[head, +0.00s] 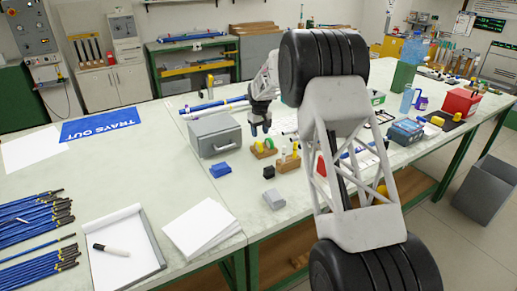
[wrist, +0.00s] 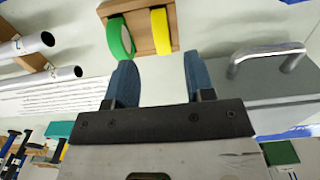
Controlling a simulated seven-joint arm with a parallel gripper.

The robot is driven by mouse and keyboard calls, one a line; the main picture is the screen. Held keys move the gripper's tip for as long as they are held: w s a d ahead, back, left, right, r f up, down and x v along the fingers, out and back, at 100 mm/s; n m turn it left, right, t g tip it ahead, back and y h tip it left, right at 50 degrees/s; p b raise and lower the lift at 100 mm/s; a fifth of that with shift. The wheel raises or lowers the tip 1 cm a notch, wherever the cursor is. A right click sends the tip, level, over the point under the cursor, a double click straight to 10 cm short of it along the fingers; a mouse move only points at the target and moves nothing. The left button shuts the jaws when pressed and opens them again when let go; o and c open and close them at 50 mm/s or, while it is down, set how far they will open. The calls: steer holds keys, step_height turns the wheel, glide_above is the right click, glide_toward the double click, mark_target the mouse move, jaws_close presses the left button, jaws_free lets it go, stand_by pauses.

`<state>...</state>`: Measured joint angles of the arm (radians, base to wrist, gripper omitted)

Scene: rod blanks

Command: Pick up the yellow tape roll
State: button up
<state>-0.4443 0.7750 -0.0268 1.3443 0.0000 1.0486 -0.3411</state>
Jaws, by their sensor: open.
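The yellow tape roll (wrist: 161,31) stands on edge in a small wooden holder (wrist: 143,46), beside a green tape roll (wrist: 120,38). In the head view the yellow roll (head: 259,147) is at the left of the holder (head: 263,154), with the green roll (head: 268,143) to its right. My gripper (wrist: 159,66) is open, and nothing shows between its blue fingers. In the wrist view the yellow roll lies beyond the fingertips, roughly in line with the gap. In the head view my gripper (head: 260,130) is above the holder, apart from it.
A grey case (head: 213,135) with a metal handle (wrist: 266,55) stands close beside the holder. Metal tubes (wrist: 37,78) lie on the other side.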

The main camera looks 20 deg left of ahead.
mark_target(259, 142)
steer(key=shift+f, duration=1.2)
steer(key=shift+f, duration=0.15)
steer(key=shift+w+a+f, duration=0.1)
steer(key=shift+f, duration=1.15)
steer(key=shift+w+a+f, duration=0.1)
steer(key=shift+f, duration=1.1)
jaws_close()
